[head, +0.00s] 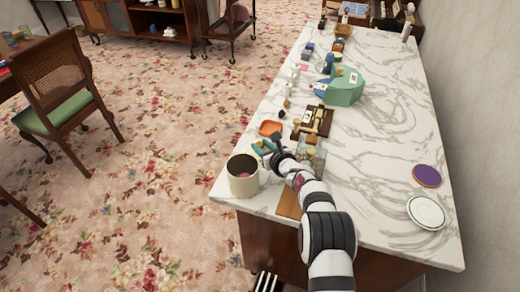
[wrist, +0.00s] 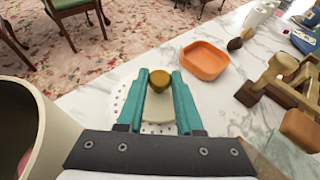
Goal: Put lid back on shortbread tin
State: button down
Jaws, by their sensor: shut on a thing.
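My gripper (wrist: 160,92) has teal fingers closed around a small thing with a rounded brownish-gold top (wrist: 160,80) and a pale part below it. I cannot tell whether this is the lid. In the head view my gripper (head: 264,147) is over the near left part of the counter, just short of the orange dish. A cream cylindrical container (head: 243,178) stands open at the near left corner, with something pink inside. It also fills the left side of the wrist view (wrist: 38,125). I cannot tell whether it is the shortbread tin.
A square orange dish (wrist: 204,62) lies beyond the fingers, slightly right. Dark and light wooden pieces (wrist: 275,85) stand further right. A green container (head: 345,88) is farther along the marble counter (head: 375,165). A white plate (head: 425,213) and purple disc (head: 427,176) lie right.

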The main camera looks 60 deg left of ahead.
aim_at(262, 147)
jog(key=shift+r, duration=0.15)
notch_tip(262, 147, up, 8)
jog(key=shift+f, duration=0.2)
jog(key=s+d+r+n+g+h, duration=0.2)
jog(key=s+d+r+n+g, duration=0.5)
jog(key=s+d, duration=0.25)
jog(key=shift+m, duration=0.4)
jog(key=shift+w+d+f, duration=0.15)
jog(key=shift+f, duration=2.3)
jog(key=shift+f, duration=0.15)
grip_release()
